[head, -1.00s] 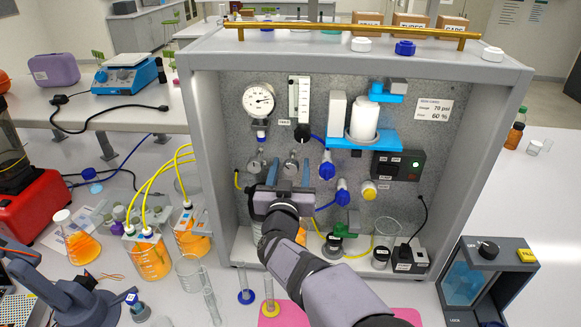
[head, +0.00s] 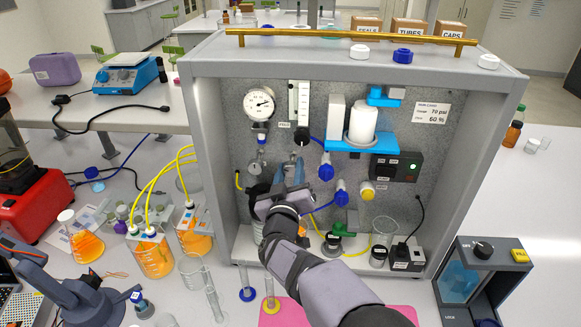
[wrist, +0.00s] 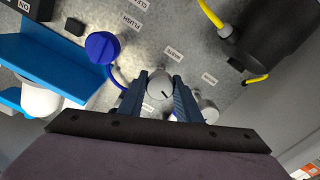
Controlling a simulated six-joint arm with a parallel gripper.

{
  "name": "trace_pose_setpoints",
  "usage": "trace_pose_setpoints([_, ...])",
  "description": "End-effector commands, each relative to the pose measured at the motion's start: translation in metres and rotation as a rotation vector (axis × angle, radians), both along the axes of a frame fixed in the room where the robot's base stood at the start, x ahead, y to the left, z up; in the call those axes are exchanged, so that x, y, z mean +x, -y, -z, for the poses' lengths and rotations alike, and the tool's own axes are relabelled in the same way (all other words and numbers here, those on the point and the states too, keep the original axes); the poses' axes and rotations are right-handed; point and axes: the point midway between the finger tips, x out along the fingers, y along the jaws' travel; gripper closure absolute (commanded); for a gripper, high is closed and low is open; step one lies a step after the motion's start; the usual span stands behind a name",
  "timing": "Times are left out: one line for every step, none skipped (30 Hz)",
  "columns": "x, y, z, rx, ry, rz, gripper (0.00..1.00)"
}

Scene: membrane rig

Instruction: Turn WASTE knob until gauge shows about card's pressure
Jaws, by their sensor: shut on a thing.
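My gripper (wrist: 161,92) is shut on a grey round knob (wrist: 160,82) with a dark pointer line. One finger lies on each side of the knob. A label reading WASTE (wrist: 174,53) is beside it in the wrist view. In the head view, my gripper (head: 289,172) is in front of the panel and hides the knob. The round white gauge (head: 259,102) is at the panel's upper left; its needle points to the right side of the dial, too small to read exactly. The card (head: 433,114) at upper right reads gauge 70 psi, flow 60 %.
A second grey knob (wrist: 208,111) is close to my fingers. Blue knobs (head: 326,170) and a yellow knob (head: 367,190) are to the right. Yellow tubing (head: 363,250) and small vessels line the rig's floor. Beakers with orange liquid (head: 150,255) stand at left.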

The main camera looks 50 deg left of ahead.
Motion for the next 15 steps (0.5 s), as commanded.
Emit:
trace_pose_setpoints([-0.0003,-0.0001,0.0001,0.001,0.001,0.000,0.92])
trace_pose_setpoints([-0.0003,-0.0001,0.0001,0.001,0.000,0.000,0.92])
trace_pose_setpoints([-0.0003,-0.0001,0.0001,0.001,0.000,0.000,0.92])
trace_pose_setpoints([-0.0003,-0.0001,0.0001,0.002,-0.001,0.000,0.92])
trace_pose_setpoints([-0.0003,-0.0001,0.0001,0.002,-0.001,0.000,0.92])
trace_pose_setpoints([-0.0002,-0.0001,0.0001,0.002,-0.001,0.000,0.62])
trace_pose_setpoints([-0.0002,-0.0001,0.0001,0.002,-0.001,0.000,0.55])
trace_pose_setpoints([-0.0002,-0.0001,0.0000,0.003,-0.001,0.000,0.50])
trace_pose_setpoints([-0.0001,-0.0001,0.0001,0.003,-0.001,0.000,0.50])
trace_pose_setpoints([-0.0001,-0.0001,0.0001,0.003,-0.001,0.000,0.50])
trace_pose_setpoints([-0.0001,-0.0001,0.0001,0.003,-0.001,0.000,0.50])
trace_pose_setpoints([-0.0002,-0.0002,0.0000,0.003,-0.001,0.000,0.50])
trace_pose_setpoints([-0.0001,-0.0001,0.0000,0.003,-0.001,0.000,0.50])
trace_pose_setpoints([-0.0001,-0.0001,0.0000,0.003,-0.002,0.000,0.50])
trace_pose_setpoints([-0.0001,-0.0001,0.0000,0.003,-0.002,0.000,0.50])
